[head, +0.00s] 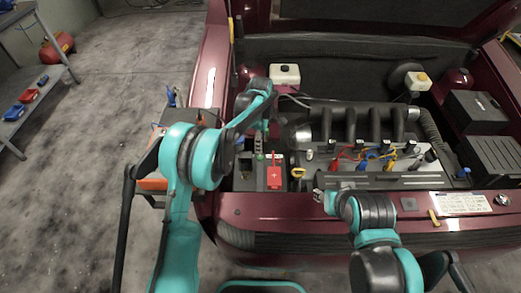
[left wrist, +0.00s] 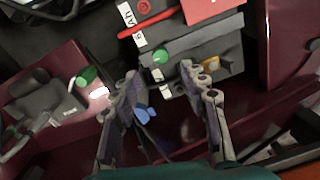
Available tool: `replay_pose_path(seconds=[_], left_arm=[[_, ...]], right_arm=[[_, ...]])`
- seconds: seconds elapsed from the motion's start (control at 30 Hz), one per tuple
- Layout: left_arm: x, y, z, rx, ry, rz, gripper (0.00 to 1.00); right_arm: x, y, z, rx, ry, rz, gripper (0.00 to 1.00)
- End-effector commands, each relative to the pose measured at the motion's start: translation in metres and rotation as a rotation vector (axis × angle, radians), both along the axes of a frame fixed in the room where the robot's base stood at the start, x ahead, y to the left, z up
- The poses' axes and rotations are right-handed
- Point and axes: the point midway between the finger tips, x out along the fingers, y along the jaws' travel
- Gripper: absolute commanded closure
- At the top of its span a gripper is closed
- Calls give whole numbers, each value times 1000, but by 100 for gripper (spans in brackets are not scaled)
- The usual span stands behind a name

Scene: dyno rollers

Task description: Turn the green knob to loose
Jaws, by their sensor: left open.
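A small green round knob (left wrist: 160,55) sits on top of the dark grey battery (left wrist: 205,48) in the left wrist view. A small green spot also shows on the battery in the head view, just below my left gripper (head: 259,137). In the left wrist view my left gripper (left wrist: 165,95) is open and empty, with its two fingers apart; the knob lies beyond the fingertips, between their lines. A second green round part (left wrist: 86,77) shows further left. My right gripper (head: 322,197) is over the front edge of the engine bay; its fingers are too small to read.
A red terminal cover (head: 275,177) stands beside the battery's green spot. A yellow ring handle (head: 298,172) and the engine (head: 370,165) with coloured cables lie to the right. A white-topped reservoir (head: 285,75) stands behind. The car's front edge (head: 290,210) borders the bay.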

Motion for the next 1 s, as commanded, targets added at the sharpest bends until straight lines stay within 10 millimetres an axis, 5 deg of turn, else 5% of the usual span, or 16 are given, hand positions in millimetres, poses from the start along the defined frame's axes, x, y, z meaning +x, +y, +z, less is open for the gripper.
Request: replay_pose_path(seconds=[0.4,0.83,1.0], left_arm=[[-2,1,-64,0,-1,-1,56],[-3,1,-75,0,-1,-1,56],[-3,1,-74,0,-1,-1,100]], right_arm=[[0,0,-25,0,0,0,60],[0,0,-28,0,0,0,60],[0,0,-28,0,0,0,60]])
